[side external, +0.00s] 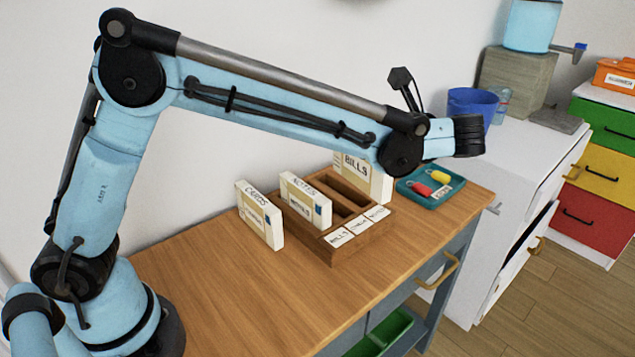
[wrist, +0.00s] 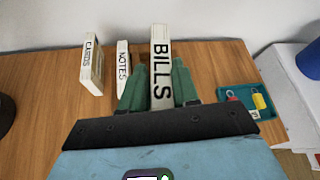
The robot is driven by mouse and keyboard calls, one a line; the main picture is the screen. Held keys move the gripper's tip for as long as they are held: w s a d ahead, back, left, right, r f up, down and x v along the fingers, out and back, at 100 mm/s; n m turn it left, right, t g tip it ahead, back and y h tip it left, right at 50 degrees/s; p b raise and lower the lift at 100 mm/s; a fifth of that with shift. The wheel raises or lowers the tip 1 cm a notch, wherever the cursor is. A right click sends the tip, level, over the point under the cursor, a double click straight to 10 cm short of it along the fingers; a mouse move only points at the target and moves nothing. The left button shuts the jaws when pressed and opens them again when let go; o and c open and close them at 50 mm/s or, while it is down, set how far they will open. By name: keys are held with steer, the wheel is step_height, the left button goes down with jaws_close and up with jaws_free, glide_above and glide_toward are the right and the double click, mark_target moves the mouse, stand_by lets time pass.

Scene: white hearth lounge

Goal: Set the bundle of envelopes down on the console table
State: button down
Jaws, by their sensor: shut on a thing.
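A white envelope bundle marked BILLS (wrist: 161,65) is between the green fingers of my gripper (wrist: 160,88) in the wrist view, which are shut on it. In the side external view the BILLS bundle (side external: 363,178) is upright at the back right of a wooden sorter (side external: 332,250); I cannot tell whether its base rests in the sorter. My arm hides its upper part and the fingers there. The console table (side external: 205,297) has a wooden top. A NOTES bundle (side external: 305,200) stands at the sorter's left part. A CARDS bundle (side external: 260,215) stands at the sorter's left side.
A teal tray (side external: 447,196) with red and yellow tags lies right of the sorter. A white cabinet (side external: 525,170) with a blue cup (side external: 472,103) adjoins the table's right end. The table top left of and in front of the sorter is clear.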

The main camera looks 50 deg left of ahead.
steer(key=s+a+m+t+h, duration=0.5)
steer(key=s+m+t+h, duration=0.1)
steer(key=s+m+t, duration=0.3)
steer(key=w+r+m+h, duration=0.2)
steer(key=w+r, duration=0.3)
steer(key=r, duration=0.4)
steer(key=w+f+n+g+y, duration=0.1)
steer(key=n+y, duration=0.1)
steer(key=w+f+n+g+y, duration=0.1)
steer(key=w+d+f+n+g+y, duration=0.1)
steer(key=w+n+y, duration=0.1)
steer(key=shift+w+f+n+g+y, duration=0.1)
steer(key=shift+f+n+g+y, duration=0.05)
steer(key=shift+n+g+y, duration=0.15)
steer(key=d+f+n+g, duration=0.1)
steer(key=f+n+g, duration=0.1)
steer(key=d+f+n+g+y, duration=0.1)
steer(key=d+n+g, duration=0.1)
steer(key=d+f+n+g+y, duration=0.1)
steer(key=f, duration=0.1)
steer(key=shift+w+d+f+n+g, duration=0.2)
steer(key=shift+d+f+n+g, duration=0.05)
steer(key=shift+f+n+g, duration=0.15)
steer(key=shift+s+d+f+n+g+y, duration=0.3)
steer(key=shift+d+f+n+g, duration=0.1)
steer(key=shift+f+n+g, duration=0.1)
steer(key=shift+w+a, duration=0.1)
